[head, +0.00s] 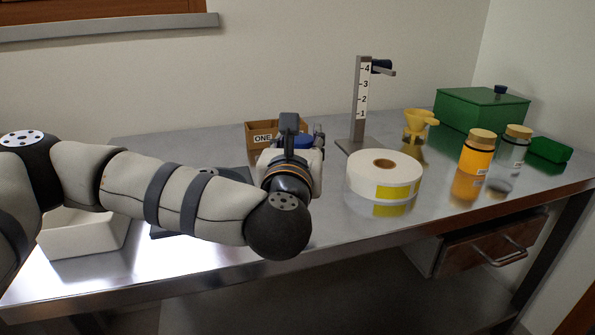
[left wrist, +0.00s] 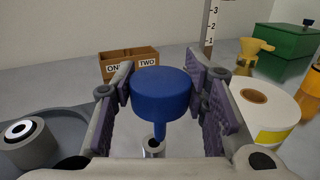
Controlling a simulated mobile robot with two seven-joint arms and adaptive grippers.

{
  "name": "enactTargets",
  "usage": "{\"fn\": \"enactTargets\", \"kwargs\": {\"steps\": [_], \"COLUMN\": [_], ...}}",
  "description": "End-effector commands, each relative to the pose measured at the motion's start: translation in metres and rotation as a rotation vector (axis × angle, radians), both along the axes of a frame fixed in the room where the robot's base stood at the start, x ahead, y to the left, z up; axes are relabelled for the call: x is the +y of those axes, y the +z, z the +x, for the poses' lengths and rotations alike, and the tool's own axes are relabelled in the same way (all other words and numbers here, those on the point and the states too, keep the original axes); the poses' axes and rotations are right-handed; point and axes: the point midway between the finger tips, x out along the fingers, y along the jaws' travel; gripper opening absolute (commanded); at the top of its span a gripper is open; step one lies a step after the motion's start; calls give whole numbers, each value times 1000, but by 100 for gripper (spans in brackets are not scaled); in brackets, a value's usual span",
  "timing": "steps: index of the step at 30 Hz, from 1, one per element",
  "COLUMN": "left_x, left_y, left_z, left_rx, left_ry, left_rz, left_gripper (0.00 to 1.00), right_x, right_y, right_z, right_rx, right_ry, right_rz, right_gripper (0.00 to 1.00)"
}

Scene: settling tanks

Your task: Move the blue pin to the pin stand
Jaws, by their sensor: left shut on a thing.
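The blue pin (left wrist: 160,92) has a wide round head and a narrow shaft pointing down. My left gripper (left wrist: 165,88) is shut on the head, one finger pad on each side, and holds it upright. A small metal socket (left wrist: 153,148) shows just below the shaft; I cannot tell whether the tip is inside it. A grey ring-shaped piece with a dark hole (left wrist: 28,143) is at the left on a dark grey tray (left wrist: 72,122). I cannot tell which piece is the pin stand. In the head view a bit of the blue pin (head: 303,141) shows beside my gripper.
A cardboard box labelled ONE and TWO (left wrist: 130,66) stands behind. A numbered post (head: 362,100) and a white label roll (head: 383,178) are right of my gripper. Farther right are a yellow funnel (head: 417,120), jars and a green box (head: 482,109). A white bin (head: 85,235) is at left.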

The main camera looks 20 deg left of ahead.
Motion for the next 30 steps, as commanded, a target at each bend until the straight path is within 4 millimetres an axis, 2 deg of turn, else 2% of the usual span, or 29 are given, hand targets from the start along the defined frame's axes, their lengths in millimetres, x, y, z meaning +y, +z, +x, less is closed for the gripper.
{"fn": "enactTargets", "kwargs": {"steps": [1,8,12,24,25,27,30], "left_x": [4,14,13,12,12,12,12], "left_y": [-10,-32,-58,-64,-65,-63,-63], "left_z": [6,21,20,20,20,20,20], "left_rx": [2,1,2,0,-1,-2,-2], "left_ry": [2,1,-1,-1,-1,-1,-1], "left_rz": [1,1,1,-1,-1,-1,-1], "left_gripper": [13,13,13,13,42,58,60], "right_x": [0,0,0,0,0,0,0], "right_y": [-2,-5,-8,-10,-10,-10,-10], "right_z": [-2,-4,-7,-9,-9,-8,-8], "right_rx": [7,14,22,28,28,27,27], "right_ry": [0,1,1,1,1,1,1], "right_rz": [0,0,0,-1,-1,-1,-1], "right_gripper": [40,40,40,40,40,40,40]}}
